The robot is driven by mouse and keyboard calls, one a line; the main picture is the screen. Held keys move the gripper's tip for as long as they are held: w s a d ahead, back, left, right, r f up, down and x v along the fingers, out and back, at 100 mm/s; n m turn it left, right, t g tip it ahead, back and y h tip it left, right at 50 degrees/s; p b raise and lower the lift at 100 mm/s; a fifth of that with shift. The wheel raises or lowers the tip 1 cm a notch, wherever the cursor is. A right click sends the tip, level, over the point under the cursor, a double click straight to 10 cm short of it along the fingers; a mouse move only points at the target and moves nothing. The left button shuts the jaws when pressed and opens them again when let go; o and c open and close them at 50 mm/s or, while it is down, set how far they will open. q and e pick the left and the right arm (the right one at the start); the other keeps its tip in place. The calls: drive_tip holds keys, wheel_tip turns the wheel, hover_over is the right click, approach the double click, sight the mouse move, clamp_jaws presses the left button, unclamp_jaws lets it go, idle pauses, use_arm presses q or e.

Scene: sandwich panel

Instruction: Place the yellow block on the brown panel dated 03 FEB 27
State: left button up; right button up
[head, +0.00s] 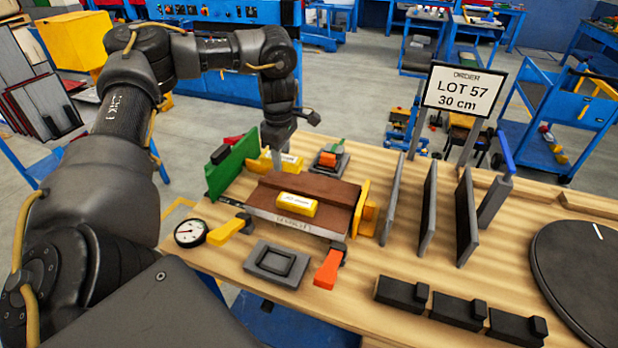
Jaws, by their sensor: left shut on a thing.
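The brown panel (327,192) lies flat in a fixture on the wooden bench; lettering on its front edge is too small to read. A yellow block (297,204) with a pale label lies on top of it. My left gripper (277,157) points down behind the panel's far edge, shut on another yellow block (291,163) with a pale label. The fingertips are small and partly hidden, and I cannot tell whether the held block touches anything below. My right gripper is not in view.
A green plate (232,166) stands left of the panel and a yellow stop (361,208) right of it. A round gauge (190,232), an orange-handled clamp (328,270), upright grey plates (428,209) and an order sign (463,91) stand around. Black blocks (402,293) line the front.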

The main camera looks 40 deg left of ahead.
use_arm(q)
drive_tip(key=w+d+f, duration=0.1)
drive_tip(key=w+f, duration=0.2)
drive_tip(key=w, duration=0.2)
drive_tip(key=p, duration=0.1)
hover_over(311, 182)
wheel_tip(311, 182, down, 5)
drive_tip(key=shift+s+r, duration=0.1)
drive_tip(key=shift+w+d+f+p, duration=0.1)
drive_tip(key=shift+w+f+p, duration=0.1)
drive_tip(key=shift+f+p, duration=0.15)
wheel_tip(311, 182, down, 2)
drive_tip(key=shift+f+p, duration=0.1)
drive_tip(key=shift+p, duration=0.55)
drive_tip(key=shift+f, duration=0.4)
drive_tip(key=o, duration=1)
drive_tip(key=shift+f, duration=0.1)
drive_tip(key=shift+o, duration=0.2)
